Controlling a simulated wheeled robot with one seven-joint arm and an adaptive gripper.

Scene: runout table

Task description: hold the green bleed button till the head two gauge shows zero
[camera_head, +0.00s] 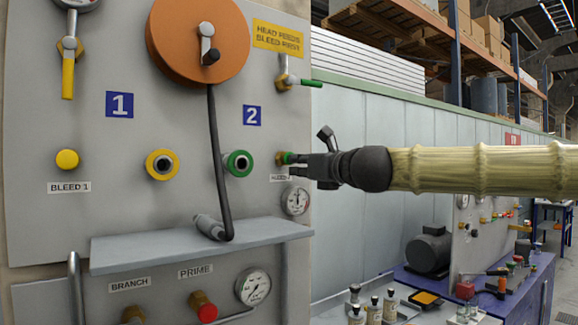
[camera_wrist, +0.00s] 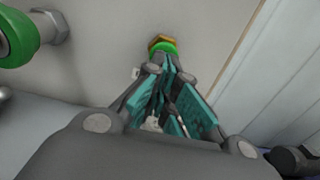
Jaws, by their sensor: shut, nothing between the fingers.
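The green bleed button (camera_head: 285,158) sits at the panel's right edge, below the blue 2 sign (camera_head: 252,116). In the wrist view the green button (camera_wrist: 164,47) shows in a brass collar just beyond my fingertips. My gripper (camera_head: 298,159) is shut and empty, pointing left at the button. Its tips (camera_wrist: 168,60) seem to touch the button's face, but I cannot tell how far it is pressed. The head two gauge (camera_head: 296,201) is a small white dial just below; its needle is too small to read surely. The label under the button is partly hidden by my gripper.
A green-ringed port (camera_head: 238,163) and hanging black hose (camera_head: 218,150) are left of the button. A green-handled valve (camera_head: 298,82) is above. A grey shelf (camera_head: 150,251) juts out below. A yellow bleed 1 button (camera_head: 67,159) is far left.

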